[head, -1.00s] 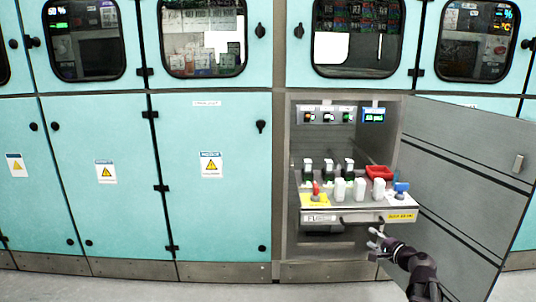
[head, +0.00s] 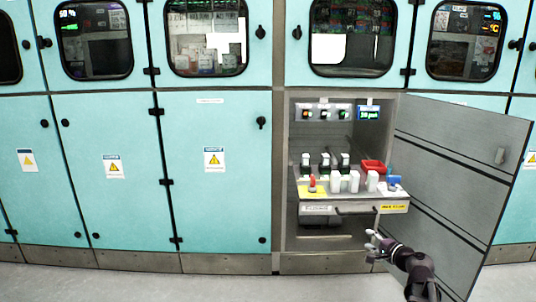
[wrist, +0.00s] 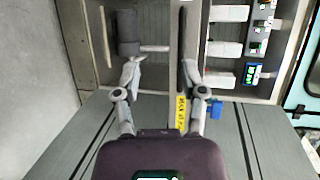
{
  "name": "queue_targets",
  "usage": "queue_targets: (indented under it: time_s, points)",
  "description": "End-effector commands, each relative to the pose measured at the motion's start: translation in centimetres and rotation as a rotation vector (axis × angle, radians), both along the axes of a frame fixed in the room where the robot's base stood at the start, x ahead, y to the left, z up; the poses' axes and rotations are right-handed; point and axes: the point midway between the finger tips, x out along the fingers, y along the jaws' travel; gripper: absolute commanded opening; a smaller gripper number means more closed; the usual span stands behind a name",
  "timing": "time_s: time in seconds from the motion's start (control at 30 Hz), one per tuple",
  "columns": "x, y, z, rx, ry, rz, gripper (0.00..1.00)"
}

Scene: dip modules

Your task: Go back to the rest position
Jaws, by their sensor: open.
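My gripper (head: 372,244) is open and empty in the head view, just in front of and below the pulled-out drawer (head: 354,208) of the open cabinet. In the wrist view my gripper (wrist: 168,75) has its two fingers spread apart. The drawer's front edge and its yellow label (wrist: 181,112) show between and beyond them. I cannot tell from the wrist view how far the fingers are from the drawer front.
The drawer carries several white modules (head: 353,182), a red tray (head: 373,167), a red item (head: 312,183) and a blue item (head: 394,180). The grey cabinet door (head: 460,180) stands open at the right, close to my arm. Closed turquoise cabinets (head: 110,175) line the left. The floor (head: 130,285) in front is clear.

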Motion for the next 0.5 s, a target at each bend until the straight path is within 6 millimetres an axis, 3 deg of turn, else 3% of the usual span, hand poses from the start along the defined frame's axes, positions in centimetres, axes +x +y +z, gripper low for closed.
queue_targets:
  time_s: [0.27, 0.5]
  points:
    - [-0.8, 2.9, -1.2, -0.093, 0.045, 0.086, 0.54]
    - [-2.2, 6.6, -3.0, -0.227, 0.112, 0.205, 0.54]
